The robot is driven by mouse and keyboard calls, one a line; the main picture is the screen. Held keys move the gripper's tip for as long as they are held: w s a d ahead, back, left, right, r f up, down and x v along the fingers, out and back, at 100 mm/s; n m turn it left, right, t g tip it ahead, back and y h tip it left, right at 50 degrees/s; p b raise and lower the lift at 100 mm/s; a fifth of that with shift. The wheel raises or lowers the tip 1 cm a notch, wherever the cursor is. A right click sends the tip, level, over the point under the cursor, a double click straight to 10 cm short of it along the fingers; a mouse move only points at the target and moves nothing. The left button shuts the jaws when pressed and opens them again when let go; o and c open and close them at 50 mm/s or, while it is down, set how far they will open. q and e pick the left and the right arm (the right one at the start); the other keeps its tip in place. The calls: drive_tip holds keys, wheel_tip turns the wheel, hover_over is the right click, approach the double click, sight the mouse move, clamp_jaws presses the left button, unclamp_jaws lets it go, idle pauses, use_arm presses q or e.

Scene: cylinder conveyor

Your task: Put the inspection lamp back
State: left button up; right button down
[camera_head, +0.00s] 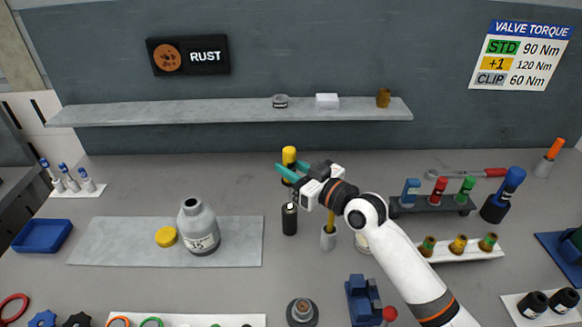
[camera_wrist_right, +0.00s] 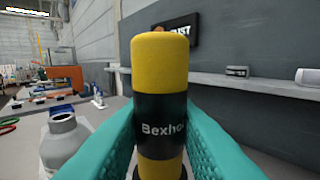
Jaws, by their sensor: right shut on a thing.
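My right gripper (camera_head: 287,172) is shut on a yellow-and-black cylinder (camera_head: 289,156), which appears to be the inspection lamp. In the right wrist view the cylinder (camera_wrist_right: 158,75) stands upright between the teal fingers, with "Bexho" readable on its black band. My left gripper is not in view.
A grey bottle (camera_head: 199,228) and yellow cap (camera_head: 166,237) are on the left mat. A dark rack (camera_head: 432,207) is at right.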

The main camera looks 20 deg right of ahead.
drive_tip(key=shift+f+b, duration=1.2)
drive_tip(key=shift+f, duration=0.35)
drive_tip(key=shift+r, duration=0.25)
drive_tip(key=shift+r+p, duration=1.45)
drive_tip(key=shift+p, duration=0.1)
drive_tip(key=shift+f+b, duration=1.3)
drive_tip(key=shift+f, duration=0.35)
drive_tip(key=shift+r, duration=0.15)
